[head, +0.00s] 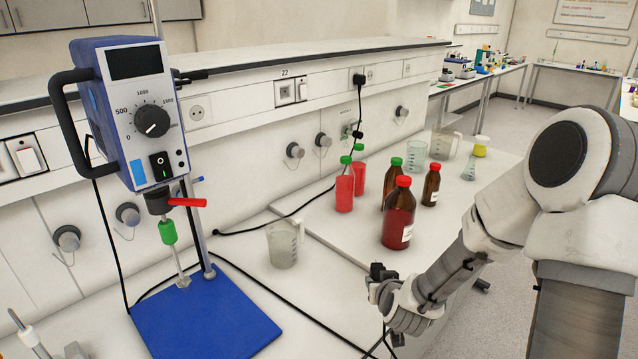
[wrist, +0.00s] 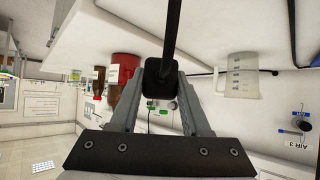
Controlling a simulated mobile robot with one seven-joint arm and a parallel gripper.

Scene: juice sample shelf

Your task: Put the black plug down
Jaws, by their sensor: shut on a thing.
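The black plug (wrist: 161,76) sits between the two fingers of my gripper (wrist: 160,90) in the wrist view, with its black cord running up out of the picture. The fingers are shut on it. In the head view my gripper (head: 384,284) is in front of the bench's raised white top, near its front edge. The plug is hard to tell from dark gripper parts there. Whether the plug touches any surface cannot be told.
A clear beaker (head: 284,243) stands left of my gripper, and a large brown bottle (head: 398,214) stands behind it. A stirrer with a blue base plate (head: 205,312) is at left. Black cables cross the bench. Another black plug (head: 358,79) is in a wall socket.

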